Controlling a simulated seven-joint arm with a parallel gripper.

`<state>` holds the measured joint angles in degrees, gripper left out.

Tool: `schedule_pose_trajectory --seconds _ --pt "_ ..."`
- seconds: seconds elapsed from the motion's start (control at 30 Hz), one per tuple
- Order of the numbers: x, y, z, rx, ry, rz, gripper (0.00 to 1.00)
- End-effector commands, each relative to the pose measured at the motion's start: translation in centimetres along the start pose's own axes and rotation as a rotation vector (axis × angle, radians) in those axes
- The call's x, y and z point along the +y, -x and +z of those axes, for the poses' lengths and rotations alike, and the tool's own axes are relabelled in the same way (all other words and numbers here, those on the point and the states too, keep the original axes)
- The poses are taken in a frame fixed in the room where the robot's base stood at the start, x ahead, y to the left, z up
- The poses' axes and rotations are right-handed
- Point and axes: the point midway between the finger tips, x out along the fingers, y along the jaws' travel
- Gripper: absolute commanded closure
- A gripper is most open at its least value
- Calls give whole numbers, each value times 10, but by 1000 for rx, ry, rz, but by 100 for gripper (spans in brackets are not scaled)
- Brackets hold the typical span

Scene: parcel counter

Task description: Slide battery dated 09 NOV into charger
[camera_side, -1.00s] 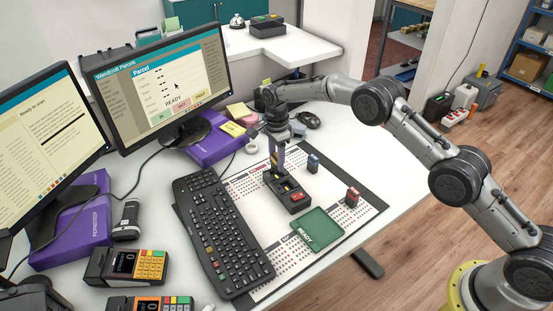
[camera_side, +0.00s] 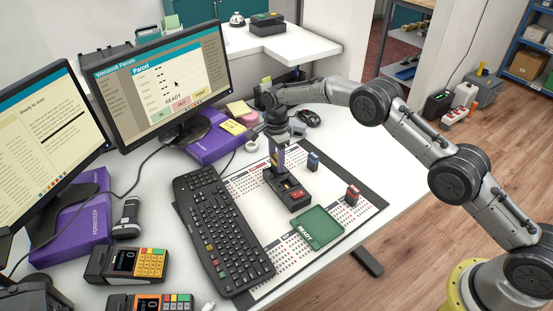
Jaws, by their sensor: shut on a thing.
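The dark charger (camera_side: 294,199) sits on the white printed mat, with a red block showing at its near end. My gripper (camera_side: 277,166) is over the far end of the charger, pointing down, shut on a battery mostly hidden between its fingers. The held battery's lower end is at or just inside the charger; I cannot tell how deep. A blue battery (camera_side: 313,161) stands to the right of the charger, and a red battery (camera_side: 352,194) stands farther right. No dates are readable at this size.
A green tray marked READY (camera_side: 317,229) lies in front of the charger. A black keyboard (camera_side: 222,232) lies close on the left. Sticky notes (camera_side: 233,127) and a tape roll (camera_side: 251,146) lie behind. The mat (camera_side: 340,174) is bare between the two standing batteries.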

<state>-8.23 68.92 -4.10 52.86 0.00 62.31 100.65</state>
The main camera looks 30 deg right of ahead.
Motion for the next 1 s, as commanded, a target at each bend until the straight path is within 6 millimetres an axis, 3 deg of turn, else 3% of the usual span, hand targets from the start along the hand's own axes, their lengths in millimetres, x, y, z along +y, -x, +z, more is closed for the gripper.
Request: schedule_pose_trajectory --seconds 0.77,0.8,0.97,1.0 --pt "0 -11 0 0 0 -1 100" --pt "0 -11 0 0 0 -1 50" --pt "0 -11 0 0 0 -1 21" --pt "0 -12 0 0 0 -1 20"
